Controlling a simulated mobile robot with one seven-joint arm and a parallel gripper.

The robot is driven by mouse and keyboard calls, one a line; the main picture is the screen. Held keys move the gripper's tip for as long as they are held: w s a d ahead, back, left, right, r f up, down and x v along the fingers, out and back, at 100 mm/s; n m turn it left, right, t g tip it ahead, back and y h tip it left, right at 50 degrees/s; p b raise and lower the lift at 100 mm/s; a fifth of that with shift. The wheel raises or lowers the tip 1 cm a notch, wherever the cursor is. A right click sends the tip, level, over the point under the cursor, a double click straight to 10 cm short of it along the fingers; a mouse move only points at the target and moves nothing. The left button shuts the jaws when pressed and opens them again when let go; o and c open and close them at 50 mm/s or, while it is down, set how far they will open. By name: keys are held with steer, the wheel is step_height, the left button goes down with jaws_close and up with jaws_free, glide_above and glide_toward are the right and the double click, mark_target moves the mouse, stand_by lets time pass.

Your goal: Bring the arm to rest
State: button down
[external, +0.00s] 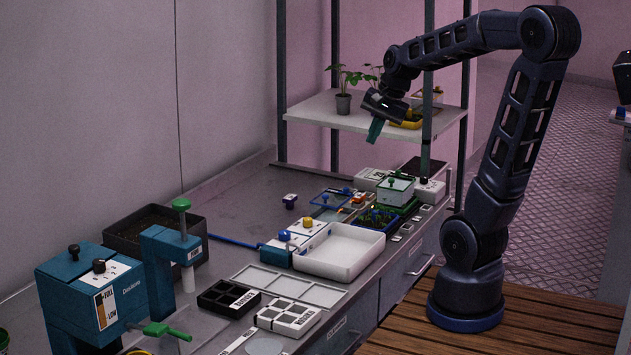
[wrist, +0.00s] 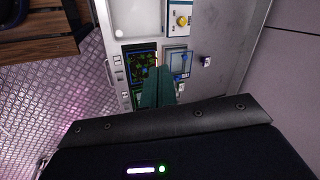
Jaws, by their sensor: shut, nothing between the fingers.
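My gripper (external: 376,130) hangs at the end of my raised arm, in front of the shelf and above the back part of the bench. Its teal fingers point down and are shut with nothing between them. In the wrist view my gripper (wrist: 157,88) shows as teal fingers closed together over the bench. The fingers are clear of the bench top. My arm reaches up from its base at the right, bends at the top and extends left.
A white shelf (external: 310,115) with a potted plant (external: 343,102) is close behind my gripper. A teal dispenser (external: 75,290) stands at the front left. The air around the arm's upper links looks clear.

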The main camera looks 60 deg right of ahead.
steer(key=s+a+r+n, duration=0.2)
steer(key=s+a+n, duration=0.7)
steer(key=a+n, duration=0.5)
steer(key=shift+s+a+n+t+h, duration=0.3)
steer(key=shift+n+h, duration=0.1)
steer(key=shift+n, duration=0.3)
